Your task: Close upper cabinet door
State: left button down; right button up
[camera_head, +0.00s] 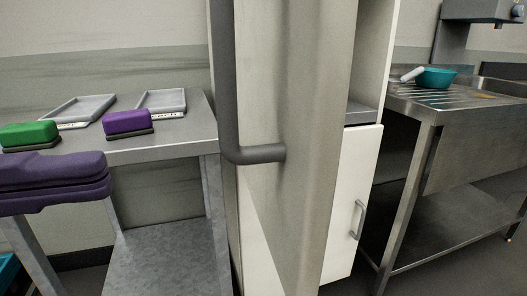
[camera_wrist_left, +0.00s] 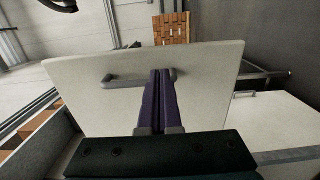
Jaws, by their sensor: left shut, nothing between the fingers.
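The upper cabinet door (camera_head: 305,130) stands open close to the camera in the head view, its panel cut off at the top. Its dark grey bar handle (camera_head: 228,90) juts out to the left. My left gripper (camera_head: 106,184), with purple fingers, is left of the door and apart from it in the head view. In the left wrist view its shut, empty fingers (camera_wrist_left: 160,72) point at a pale door panel (camera_wrist_left: 210,75) with a grey handle (camera_wrist_left: 120,82), partly hidden behind them. I cannot tell whether they touch the panel. My right gripper is not in view.
A white lower cabinet door (camera_head: 345,200) is right of the open door. A metal table (camera_head: 180,140) at left holds grey trays, a green box (camera_head: 28,134) and a purple box (camera_head: 127,121).

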aim_at(310, 153)
pick_arm(q)
jog(key=p+x, duration=0.1)
jog(key=x, duration=1)
jog(key=shift+d+p, duration=0.25)
jog(key=shift+p, duration=0.05)
